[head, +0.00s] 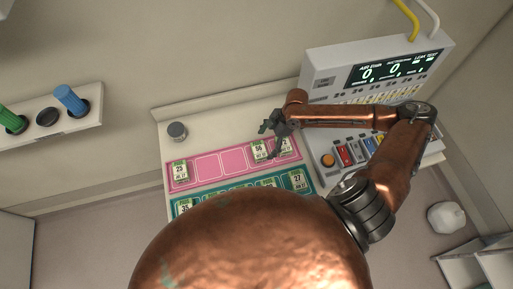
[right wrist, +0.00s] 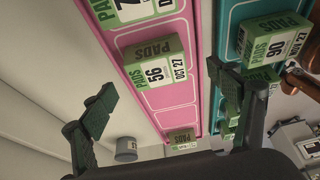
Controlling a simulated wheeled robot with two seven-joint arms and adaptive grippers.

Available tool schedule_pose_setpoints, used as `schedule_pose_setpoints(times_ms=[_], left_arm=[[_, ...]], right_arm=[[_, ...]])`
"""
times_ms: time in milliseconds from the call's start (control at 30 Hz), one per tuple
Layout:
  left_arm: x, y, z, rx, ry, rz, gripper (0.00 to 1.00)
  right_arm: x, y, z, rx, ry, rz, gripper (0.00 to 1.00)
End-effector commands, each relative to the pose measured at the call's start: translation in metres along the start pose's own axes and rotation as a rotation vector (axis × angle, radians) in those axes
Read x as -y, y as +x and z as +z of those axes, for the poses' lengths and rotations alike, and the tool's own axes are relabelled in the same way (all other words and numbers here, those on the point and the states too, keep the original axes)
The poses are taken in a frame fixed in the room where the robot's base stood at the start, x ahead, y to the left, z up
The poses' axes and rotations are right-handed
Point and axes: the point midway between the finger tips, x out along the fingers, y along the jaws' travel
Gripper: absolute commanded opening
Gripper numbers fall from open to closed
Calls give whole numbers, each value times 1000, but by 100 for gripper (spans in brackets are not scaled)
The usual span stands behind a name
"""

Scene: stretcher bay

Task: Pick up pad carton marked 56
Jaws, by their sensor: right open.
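The pad carton marked 56 (head: 258,151) stands on the pink strip (head: 207,167), white and green. In the right wrist view the carton marked 56 (right wrist: 158,72) shows its number clearly, lying between and beyond my fingers. My right gripper (head: 270,141) is over the right part of the pink strip, close beside the carton. In the right wrist view my right gripper (right wrist: 160,83) has its two dark green fingers spread wide, with nothing between them. Whether the fingers reach down to the carton's height is hard to tell. My left gripper is not in view.
Another carton (head: 285,145) stands just right of it, partly behind my gripper. A carton marked 25 (head: 180,171) stands at the strip's left end. Several cartons line the teal strip (head: 226,186), including one marked 90 (right wrist: 266,48).

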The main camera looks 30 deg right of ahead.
Motion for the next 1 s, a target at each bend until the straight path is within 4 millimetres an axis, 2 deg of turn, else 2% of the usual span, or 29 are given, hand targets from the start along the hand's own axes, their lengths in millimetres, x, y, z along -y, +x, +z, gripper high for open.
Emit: schedule_pose_setpoints(times_ms=[167,300,400,500,733,1000], left_arm=[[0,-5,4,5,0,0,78],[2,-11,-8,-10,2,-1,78],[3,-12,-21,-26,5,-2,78],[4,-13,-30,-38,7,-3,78],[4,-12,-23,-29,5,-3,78],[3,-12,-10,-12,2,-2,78]], right_arm=[[-2,17,-5,-2,1,-1,82],[-6,37,-12,-2,0,-1,82],[-5,50,-10,0,0,-1,82],[-6,57,-11,0,-2,0,82],[-6,59,-10,1,-3,0,82],[-6,58,-10,1,-3,0,64]])
